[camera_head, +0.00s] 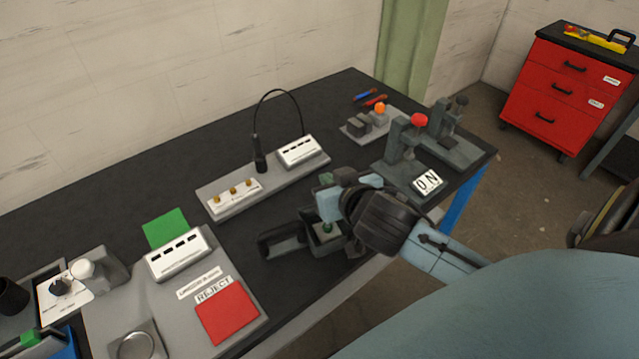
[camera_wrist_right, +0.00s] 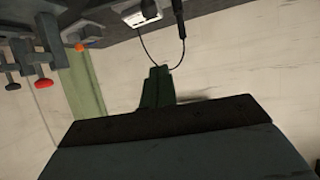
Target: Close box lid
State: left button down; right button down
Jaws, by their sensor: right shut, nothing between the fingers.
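A small grey open-topped box (camera_head: 326,246) stands near the table's front edge in the head view, with a small green item (camera_head: 327,228) at its opening. A dark frame-like part (camera_head: 281,241), apparently its lid, stands open on the box's left side. My right gripper (camera_head: 327,184) is shut and empty, just above and behind the box, apart from the lid. The gripper and wrist hide part of the box's right side. In the right wrist view the shut fingers (camera_wrist_right: 157,86) point toward the wall; the box does not show there. My left gripper is not in view.
A grey board with a white connector block (camera_head: 236,196) and a cable lies behind the box. A grey panel with a red REJECT square (camera_head: 227,310) lies to the left. Clamp stands with a red knob (camera_head: 418,120) stand to the right. Bare dark tabletop separates them.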

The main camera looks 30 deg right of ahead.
jog(key=w+f, duration=0.4)
jog(key=w+d+f, duration=0.1)
jog(key=f, duration=0.1)
jog(key=shift+w+p, duration=0.3)
jog(key=shift+w, duration=0.1)
jog(key=shift+s+f, duration=0.45)
jog(key=shift+a, duration=0.1)
